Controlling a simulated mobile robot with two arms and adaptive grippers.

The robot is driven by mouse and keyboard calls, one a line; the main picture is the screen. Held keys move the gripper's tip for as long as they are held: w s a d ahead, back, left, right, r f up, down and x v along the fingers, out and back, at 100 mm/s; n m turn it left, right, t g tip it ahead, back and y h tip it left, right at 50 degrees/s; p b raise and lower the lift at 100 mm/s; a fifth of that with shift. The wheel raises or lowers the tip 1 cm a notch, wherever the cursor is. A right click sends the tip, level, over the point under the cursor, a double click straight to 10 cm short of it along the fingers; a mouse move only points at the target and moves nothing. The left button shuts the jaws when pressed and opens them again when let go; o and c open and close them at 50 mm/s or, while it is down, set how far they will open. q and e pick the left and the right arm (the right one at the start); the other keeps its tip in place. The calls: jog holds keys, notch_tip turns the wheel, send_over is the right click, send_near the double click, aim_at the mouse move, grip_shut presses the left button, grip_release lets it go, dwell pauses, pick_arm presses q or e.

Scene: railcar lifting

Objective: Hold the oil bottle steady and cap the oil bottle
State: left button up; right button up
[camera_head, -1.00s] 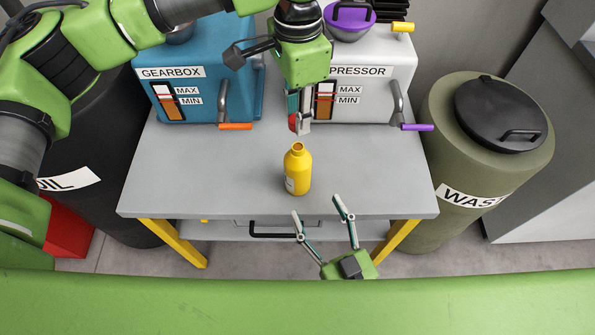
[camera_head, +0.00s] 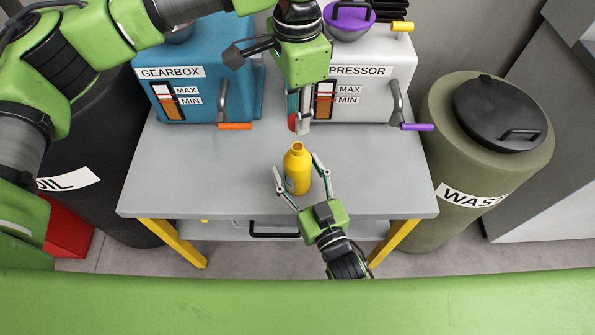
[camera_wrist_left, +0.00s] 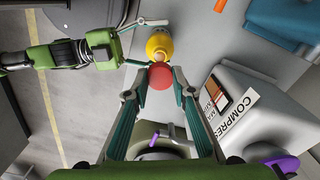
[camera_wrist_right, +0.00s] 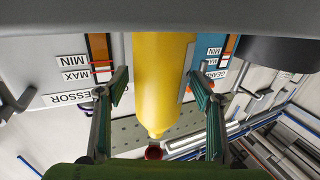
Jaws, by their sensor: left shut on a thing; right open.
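The yellow oil bottle (camera_head: 297,178) stands upright and uncapped on the grey table, its dark open mouth facing up. My right gripper (camera_head: 297,166) reaches in from the front with its fingers open on both sides of the bottle. In the right wrist view the bottle (camera_wrist_right: 160,85) is between the spread fingers, with gaps on both sides. My left gripper (camera_head: 299,125) points down behind the bottle and is shut on a red cap (camera_wrist_left: 160,77). In the left wrist view the cap partly overlaps the bottle (camera_wrist_left: 159,45); in the head view the cap (camera_head: 292,122) is partly hidden by the fingers.
The blue gearbox (camera_head: 190,80) and the white compressor (camera_head: 375,85) stand at the back of the table (camera_head: 180,180). An olive waste barrel (camera_head: 450,150) is at the right and a black oil barrel (camera_head: 105,150) at the left. The tabletop around the bottle is clear.

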jog(key=c, duration=1.7)
pick_arm(q)
send_over(298, 146)
jog(key=shift+a+f, duration=0.1)
jog(key=shift+f, duration=2.4)
pick_arm(e)
jog(key=shift+c, duration=0.2)
pick_arm(q)
jog(key=shift+f, duration=0.9)
jog(key=shift+f, duration=0.55)
pick_arm(e)
grip_shut()
